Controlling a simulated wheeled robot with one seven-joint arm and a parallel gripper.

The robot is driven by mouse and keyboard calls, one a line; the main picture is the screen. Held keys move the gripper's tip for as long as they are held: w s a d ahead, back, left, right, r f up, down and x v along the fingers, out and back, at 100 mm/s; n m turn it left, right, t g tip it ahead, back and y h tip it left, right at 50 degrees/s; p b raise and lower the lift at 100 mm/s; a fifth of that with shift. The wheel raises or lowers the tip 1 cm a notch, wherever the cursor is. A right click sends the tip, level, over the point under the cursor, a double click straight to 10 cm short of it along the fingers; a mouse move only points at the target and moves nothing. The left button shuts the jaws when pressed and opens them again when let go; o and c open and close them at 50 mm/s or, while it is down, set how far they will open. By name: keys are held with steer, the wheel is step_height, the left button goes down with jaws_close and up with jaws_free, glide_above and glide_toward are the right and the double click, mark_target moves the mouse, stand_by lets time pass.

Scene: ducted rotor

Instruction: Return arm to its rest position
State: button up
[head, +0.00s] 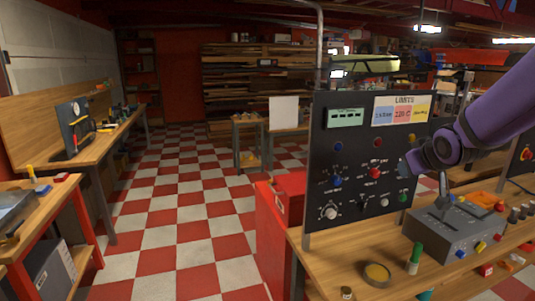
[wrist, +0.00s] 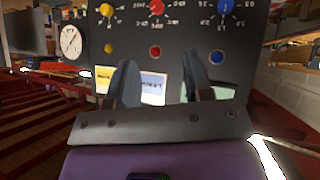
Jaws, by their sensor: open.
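My purple arm (head: 490,110) reaches in from the right in the head view. My gripper (head: 404,168) is at its left end, in front of the right side of a dark upright control panel (head: 335,210). In the wrist view the two grey fingers of my gripper (wrist: 159,68) stand apart with nothing between them. The panel (wrist: 185,38) fills the space beyond them and looks upside down there. Whether the fingertips touch the panel I cannot tell.
The checkered floor (head: 175,215) is open further left.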

steer(key=s+a+r+g, duration=0.1)
steer(key=s+a+r, duration=0.1)
steer(key=s, duration=0.8)
steer(key=s+a+r+m+g, duration=0.1)
steer(key=s+a+r+g, duration=0.1)
steer(key=s, duration=0.7)
steer(key=s+a+r+m+g+y, duration=0.1)
steer(key=s+a+r+g, duration=0.1)
steer(key=s, duration=0.8)
steer(key=shift+s, duration=0.35)
